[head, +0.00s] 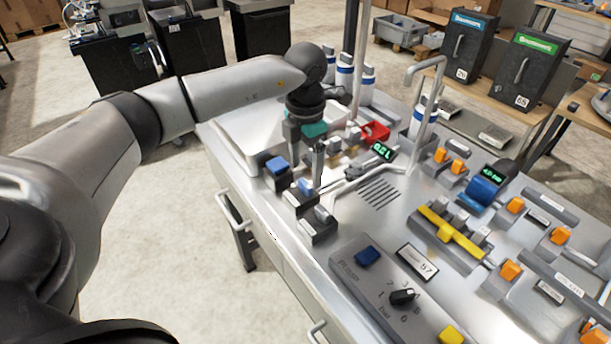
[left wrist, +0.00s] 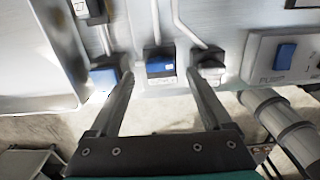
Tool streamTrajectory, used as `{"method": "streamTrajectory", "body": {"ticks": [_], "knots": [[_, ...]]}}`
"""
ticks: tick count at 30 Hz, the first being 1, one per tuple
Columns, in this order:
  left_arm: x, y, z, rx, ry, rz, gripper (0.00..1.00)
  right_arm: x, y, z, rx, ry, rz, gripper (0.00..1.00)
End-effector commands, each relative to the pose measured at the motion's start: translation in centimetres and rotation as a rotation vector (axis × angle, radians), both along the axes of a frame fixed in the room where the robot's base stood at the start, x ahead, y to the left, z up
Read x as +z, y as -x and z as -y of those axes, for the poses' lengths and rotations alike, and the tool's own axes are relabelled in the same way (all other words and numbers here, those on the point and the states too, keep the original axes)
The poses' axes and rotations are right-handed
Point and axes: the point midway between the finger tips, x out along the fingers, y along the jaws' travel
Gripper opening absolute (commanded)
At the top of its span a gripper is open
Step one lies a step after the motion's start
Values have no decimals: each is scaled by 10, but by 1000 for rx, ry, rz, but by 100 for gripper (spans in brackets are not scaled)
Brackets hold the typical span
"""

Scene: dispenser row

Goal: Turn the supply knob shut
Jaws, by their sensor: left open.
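A grey knob (head: 322,213) sits on a small block at the table's front edge, the last of a short row with blue-topped blocks. It also shows in the left wrist view (left wrist: 208,62), right of the right fingertip. I cannot read a label naming it the supply knob. My left gripper (head: 308,162) is open and empty, pointing down above this row, apart from the knob. In the left wrist view its fingers (left wrist: 159,74) frame the middle blue-topped block (left wrist: 160,62). My right gripper is not in view.
Other blue-topped blocks (head: 278,166) stand close by. A pump panel (head: 360,262) with a blue button and a black numbered dial (head: 402,297) lies nearer. A steel tap (head: 437,75), a yellow bar (head: 455,235) and orange knobs (head: 515,205) are to the right.

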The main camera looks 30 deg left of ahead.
Motion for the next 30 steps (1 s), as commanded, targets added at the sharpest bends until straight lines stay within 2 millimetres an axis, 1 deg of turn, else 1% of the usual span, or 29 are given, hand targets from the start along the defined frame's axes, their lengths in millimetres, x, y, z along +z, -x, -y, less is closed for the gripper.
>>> {"method": "streamTrajectory", "body": {"ticks": [1, 6, 9, 13, 15, 19, 30], "knots": [[15, -1, 0, -1, 0, 7, 82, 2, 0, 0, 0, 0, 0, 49], [57, -1, 0, -2, 1, 6, 82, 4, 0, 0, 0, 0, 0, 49], [78, -1, 0, -2, 0, 5, 82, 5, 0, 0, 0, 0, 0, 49], [98, 0, 1, -2, 2, 4, 82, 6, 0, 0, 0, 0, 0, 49], [105, 0, 0, -1, 0, 2, 82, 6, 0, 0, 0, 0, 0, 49], [112, 0, 0, -1, 0, 1, 82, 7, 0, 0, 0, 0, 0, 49], [112, 0, 0, -2, 0, 0, 82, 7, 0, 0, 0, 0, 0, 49]]}}
